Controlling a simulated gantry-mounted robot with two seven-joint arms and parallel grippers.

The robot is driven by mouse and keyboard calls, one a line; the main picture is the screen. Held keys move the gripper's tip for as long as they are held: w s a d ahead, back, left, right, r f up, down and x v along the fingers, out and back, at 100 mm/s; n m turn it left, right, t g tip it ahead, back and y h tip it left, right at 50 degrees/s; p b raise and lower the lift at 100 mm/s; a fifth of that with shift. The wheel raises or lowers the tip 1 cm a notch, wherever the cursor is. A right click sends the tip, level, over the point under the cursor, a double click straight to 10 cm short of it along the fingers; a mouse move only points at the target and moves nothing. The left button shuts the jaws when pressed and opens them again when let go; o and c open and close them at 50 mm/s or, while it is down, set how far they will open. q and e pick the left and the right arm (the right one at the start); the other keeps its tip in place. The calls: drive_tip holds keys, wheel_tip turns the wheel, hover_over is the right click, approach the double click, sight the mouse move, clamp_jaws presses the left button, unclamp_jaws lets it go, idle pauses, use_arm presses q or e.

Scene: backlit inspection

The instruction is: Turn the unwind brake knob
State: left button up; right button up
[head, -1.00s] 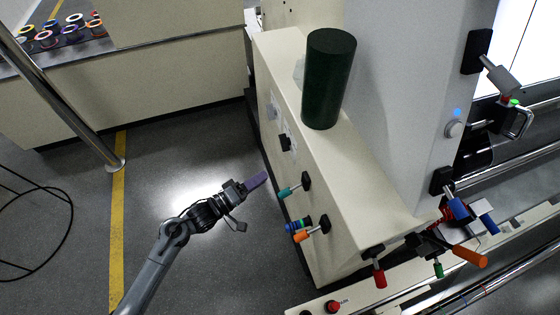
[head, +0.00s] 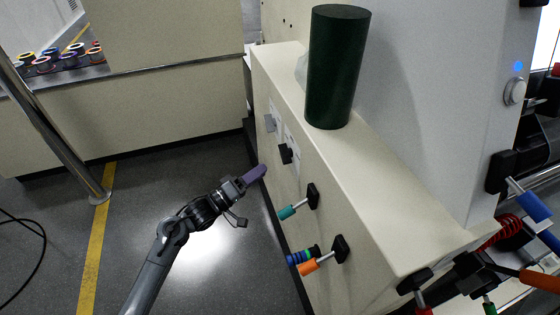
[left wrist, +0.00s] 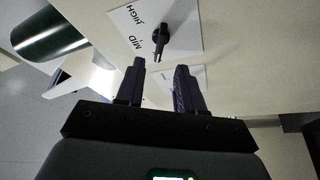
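The black knob (left wrist: 160,38) stands on a white plate printed MID and HIGH in the left wrist view. Its narrow pointer end faces my gripper. In the head view the dark knob (head: 286,153) is on the left face of the cream cabinet. My left gripper (head: 258,173) is just left of that face, below and left of the knob in the picture. In the left wrist view my left gripper (left wrist: 160,76) has two dark fingers apart with nothing between them; the knob is beyond the fingertips, apart from them. I do not see my right gripper.
On the same face are a grey fitting (head: 270,123), a teal-handled lever (head: 293,209) and an orange-handled lever (head: 317,264). A dark green cylinder (head: 336,68) stands on the cabinet (head: 400,200). The floor (head: 190,270) left of the cabinet is clear around my arm.

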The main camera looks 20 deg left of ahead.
sight(285, 154)
use_arm(q)
drive_tip(key=b+x, duration=0.2)
drive_tip(key=x, duration=0.6)
drive_tip(key=shift+w+d, duration=0.2)
drive_tip(key=shift+w, duration=0.15)
clamp_jaws()
